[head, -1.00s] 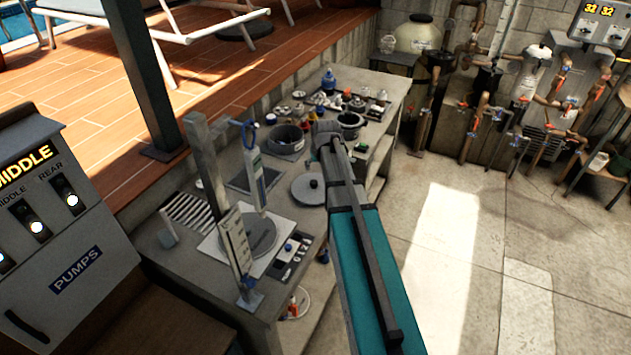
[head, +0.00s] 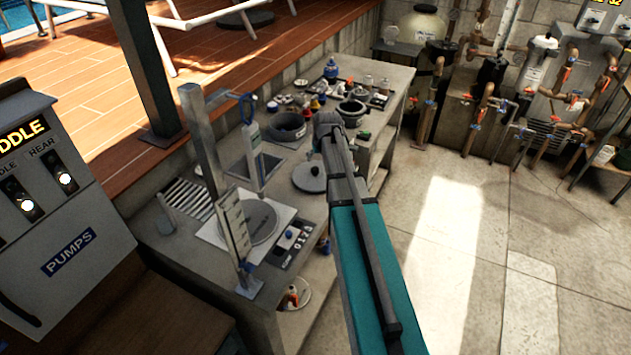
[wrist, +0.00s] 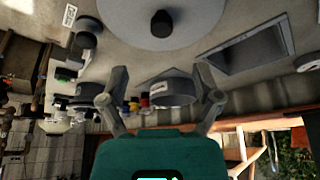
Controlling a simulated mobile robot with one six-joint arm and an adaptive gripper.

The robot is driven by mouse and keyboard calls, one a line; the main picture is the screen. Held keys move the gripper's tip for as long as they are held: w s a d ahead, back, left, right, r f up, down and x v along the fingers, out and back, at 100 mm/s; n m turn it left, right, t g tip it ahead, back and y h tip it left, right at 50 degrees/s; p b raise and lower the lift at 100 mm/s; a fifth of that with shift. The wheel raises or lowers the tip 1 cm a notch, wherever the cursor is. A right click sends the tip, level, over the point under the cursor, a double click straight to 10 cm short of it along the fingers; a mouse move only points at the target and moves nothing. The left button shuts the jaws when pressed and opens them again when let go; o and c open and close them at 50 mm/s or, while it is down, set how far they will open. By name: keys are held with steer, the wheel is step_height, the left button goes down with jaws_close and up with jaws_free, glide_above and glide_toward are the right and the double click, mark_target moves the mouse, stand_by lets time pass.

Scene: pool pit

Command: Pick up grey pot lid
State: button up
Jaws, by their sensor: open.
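The grey pot lid (head: 305,182) is a flat round disc with a dark knob. It lies on the grey workbench (head: 185,250) in the head view, just left of my arm, which covers its right edge. In the wrist view the lid (wrist: 120,18) is at the top, cut off by the frame edge, with its black knob in sight. My gripper (wrist: 160,70) is open and empty there. Its fingers point toward the lid and are apart from it in the picture. In the head view my arm hides the fingers.
A dark round pot (head: 287,128) stands behind the lid, with a second pot (head: 352,108) and several small bottles and parts farther back. A stand with a round plate (head: 250,222) is at the front left. The floor (head: 470,270) at right is clear.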

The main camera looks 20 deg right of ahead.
mark_target(316, 169)
steer(key=shift+b+x, duration=1.8)
steer(key=shift+x, duration=0.55)
steer(key=shift+f, duration=0.1)
steer(key=shift+b+x, duration=2.45)
steer(key=shift+x, duration=0.05)
steer(key=shift+s+a, duration=0.1)
steer(key=shift+s, duration=0.05)
steer(key=shift+c, duration=0.2)
jaws_close()
